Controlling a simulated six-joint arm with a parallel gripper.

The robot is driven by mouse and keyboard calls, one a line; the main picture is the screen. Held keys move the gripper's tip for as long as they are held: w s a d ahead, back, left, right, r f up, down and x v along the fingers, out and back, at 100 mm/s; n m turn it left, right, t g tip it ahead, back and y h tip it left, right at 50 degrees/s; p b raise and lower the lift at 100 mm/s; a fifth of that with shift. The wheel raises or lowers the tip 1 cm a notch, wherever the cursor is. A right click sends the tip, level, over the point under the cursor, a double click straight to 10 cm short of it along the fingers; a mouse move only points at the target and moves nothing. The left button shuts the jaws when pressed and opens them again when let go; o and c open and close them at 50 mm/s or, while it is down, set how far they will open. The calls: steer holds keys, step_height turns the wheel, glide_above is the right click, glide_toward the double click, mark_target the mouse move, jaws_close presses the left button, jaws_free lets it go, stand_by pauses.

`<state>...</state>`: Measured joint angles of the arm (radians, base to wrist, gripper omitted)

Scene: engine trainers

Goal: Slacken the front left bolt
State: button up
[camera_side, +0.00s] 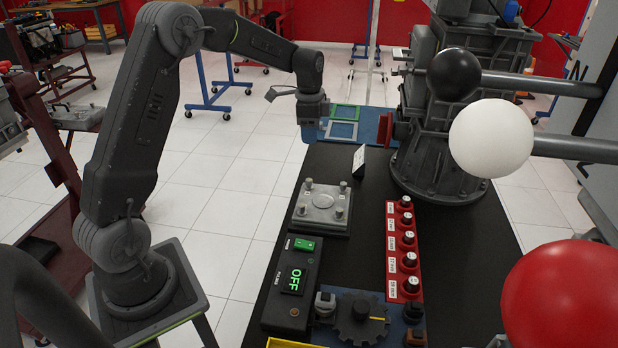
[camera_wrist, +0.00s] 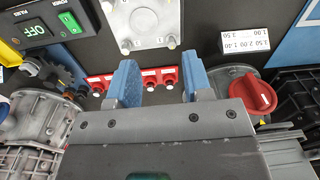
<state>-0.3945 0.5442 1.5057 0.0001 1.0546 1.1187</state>
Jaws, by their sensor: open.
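A grey metal plate (camera_side: 322,200) with several upright bolts at its corners lies on the black bench. The bolt at its near left corner in the side view (camera_side: 301,210) stands in place. The plate also shows at the top of the wrist view (camera_wrist: 146,22), with one lower bolt (camera_wrist: 125,47) and another lower bolt (camera_wrist: 172,43); its top edge is cut off. My gripper (camera_wrist: 160,78) is open, its two blue fingers apart with nothing held between them. In the side view my gripper (camera_side: 312,112) is above the bench's far end, beyond the plate.
A red strip (camera_side: 392,255) with several labelled sockets lies right of the plate. A white label card (camera_side: 359,160) stands behind. Large balls on rods, including a white ball (camera_side: 492,138), fill the right side.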

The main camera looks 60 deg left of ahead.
mark_target(309, 179)
steer(key=shift+m, duration=0.4)
steer(key=f, duration=0.5)
steer(key=a+f, duration=0.1)
steer(key=f, duration=0.5)
steer(key=w+a+f, duration=0.1)
steer(key=f, duration=0.4)
steer(key=shift+f, duration=0.35)
steer(key=shift+c, duration=0.4)
jaws_close()
